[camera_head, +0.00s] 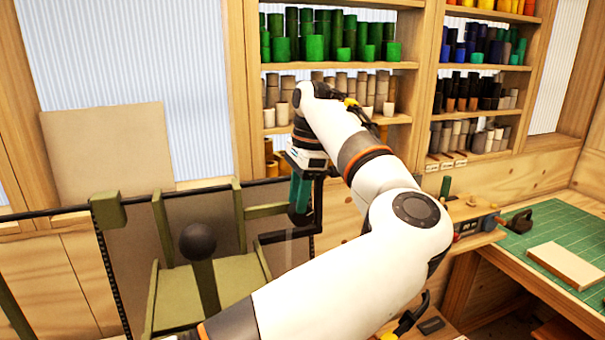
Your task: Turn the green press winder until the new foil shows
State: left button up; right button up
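The olive-green press (225,303) stands at the lower left, with a black ball knob (198,241) on its lever. A dull brown sheet (126,250) hangs behind its frame; I cannot tell whether it is foil. A black angled crank-like part (290,237) sits at the press's right side. My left arm reaches across the middle, and my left gripper (300,194) points down at this part. Teal-green upright pieces show there; I cannot tell fingers from handle, nor whether the gripper is closed on it. My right gripper is not in view.
Shelves (340,66) of coloured rolls stand behind. A wooden bench (470,231) with a small green-handled device (445,188) is to the right. Beyond it, a green cutting mat (560,225) holds a pale block (566,266) and a dark weight (517,221). A blank board (108,152) leans at left.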

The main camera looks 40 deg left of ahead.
pick_arm(q)
notch_tip(320, 180, up, 11)
jog(key=w, duration=0.1)
jog(key=shift+w+d, duration=0.3)
jog(key=shift+d, duration=0.15)
jog(key=shift+f, duration=0.15)
